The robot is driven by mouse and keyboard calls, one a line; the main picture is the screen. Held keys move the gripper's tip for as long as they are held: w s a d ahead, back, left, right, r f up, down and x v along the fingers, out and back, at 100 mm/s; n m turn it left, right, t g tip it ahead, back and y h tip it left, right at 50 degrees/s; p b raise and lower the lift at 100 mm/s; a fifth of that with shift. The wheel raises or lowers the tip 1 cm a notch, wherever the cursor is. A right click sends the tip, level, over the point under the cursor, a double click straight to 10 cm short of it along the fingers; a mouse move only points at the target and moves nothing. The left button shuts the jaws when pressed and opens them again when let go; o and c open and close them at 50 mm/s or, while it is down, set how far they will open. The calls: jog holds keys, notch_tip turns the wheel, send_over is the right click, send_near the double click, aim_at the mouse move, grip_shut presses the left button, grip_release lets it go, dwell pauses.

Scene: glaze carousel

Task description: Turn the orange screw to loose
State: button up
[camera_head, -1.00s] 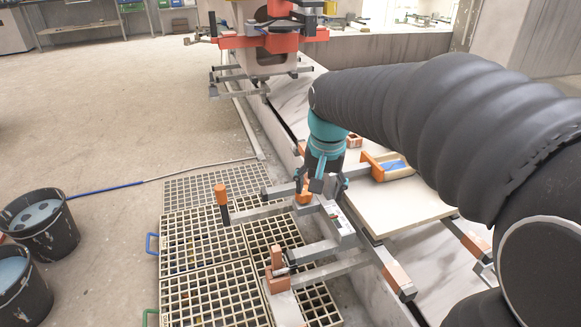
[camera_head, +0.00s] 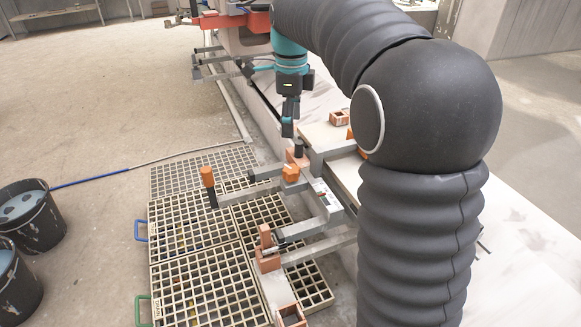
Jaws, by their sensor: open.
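A small orange screw knob (camera_head: 290,173) sits on the grey metal clamp frame beside the stone slab, over the grating. My gripper (camera_head: 288,128) hangs above the knob, pointing down, apart from it and empty. I see it nearly edge-on, so its two fingers overlap. The gap between its fingertips is hard to make out. How far the screw is turned cannot be told at this size.
Plastic gratings (camera_head: 195,235) cover the floor. Two dark buckets (camera_head: 28,220) stand at the left. Open floor lies behind them.

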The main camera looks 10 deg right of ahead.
aim_at(291, 169)
notch_tip(291, 169, down, 14)
jog(key=shift+r+b, duration=0.15)
jog(key=shift+b, duration=0.95)
jog(key=c, duration=1.2)
jog(key=shift+o, duration=0.2)
